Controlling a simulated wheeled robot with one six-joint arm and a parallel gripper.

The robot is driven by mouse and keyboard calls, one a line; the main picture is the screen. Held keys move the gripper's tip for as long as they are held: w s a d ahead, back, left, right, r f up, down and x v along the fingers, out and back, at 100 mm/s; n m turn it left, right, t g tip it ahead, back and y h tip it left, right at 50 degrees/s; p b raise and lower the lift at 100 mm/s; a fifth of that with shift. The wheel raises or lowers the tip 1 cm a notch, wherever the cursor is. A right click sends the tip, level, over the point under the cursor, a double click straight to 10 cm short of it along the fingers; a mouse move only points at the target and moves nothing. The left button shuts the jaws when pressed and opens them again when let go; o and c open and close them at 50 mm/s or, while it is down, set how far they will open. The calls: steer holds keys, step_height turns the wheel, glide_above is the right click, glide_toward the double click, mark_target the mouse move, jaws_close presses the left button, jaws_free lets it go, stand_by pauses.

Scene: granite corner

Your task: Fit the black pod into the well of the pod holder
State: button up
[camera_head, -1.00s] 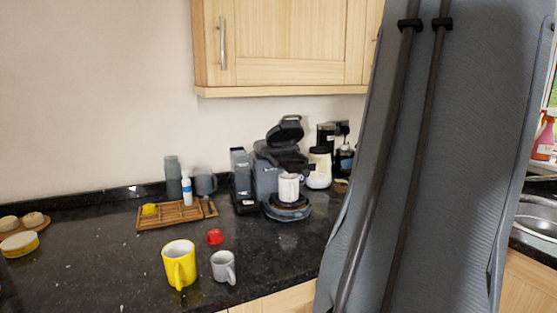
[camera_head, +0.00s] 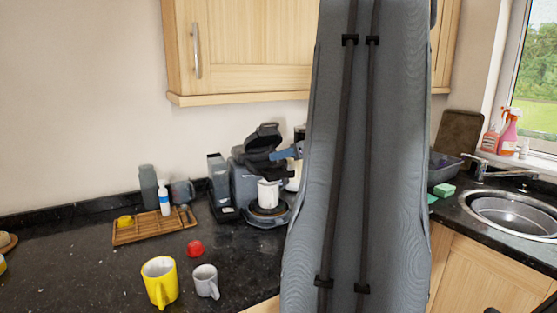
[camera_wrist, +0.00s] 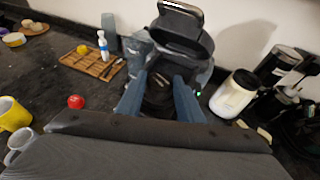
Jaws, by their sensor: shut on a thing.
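My gripper (camera_wrist: 160,91) shows in the wrist view as two blue fingers, shut on the dark black pod (camera_wrist: 158,98) between them. In the head view, a blue part of my gripper (camera_head: 287,153) shows beside the open coffee machine (camera_head: 245,185), at about the height of its head. The machine's black lid (camera_wrist: 182,24) is raised. The pod holder, under the lid, is dark and mostly hidden by my fingers and the pod in the wrist view. I cannot tell its well apart or whether the pod touches it.
A white mug (camera_head: 268,194) stands on the machine's base. A white jar (camera_wrist: 233,94) is right of the fingers. A yellow mug (camera_head: 160,282), grey mug (camera_head: 205,281), red pod (camera_head: 195,248) and wooden rack (camera_head: 140,229) are to the left. The left counter has bare room.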

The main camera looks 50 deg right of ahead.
mark_target(284, 162)
steer(key=shift+w, duration=0.65)
steer(key=shift+w+p, duration=0.3)
steer(key=shift+w, duration=0.25)
step_height(284, 162, down, 2)
steer(key=shift+s+f+p, duration=0.1)
steer(key=shift+f+p, duration=0.15)
steer(key=shift+p, duration=0.25)
steer(key=shift+f, duration=0.5)
steer(key=o, duration=1)
steer(key=shift+f, duration=0.1)
steer(key=shift+o, duration=0.2)
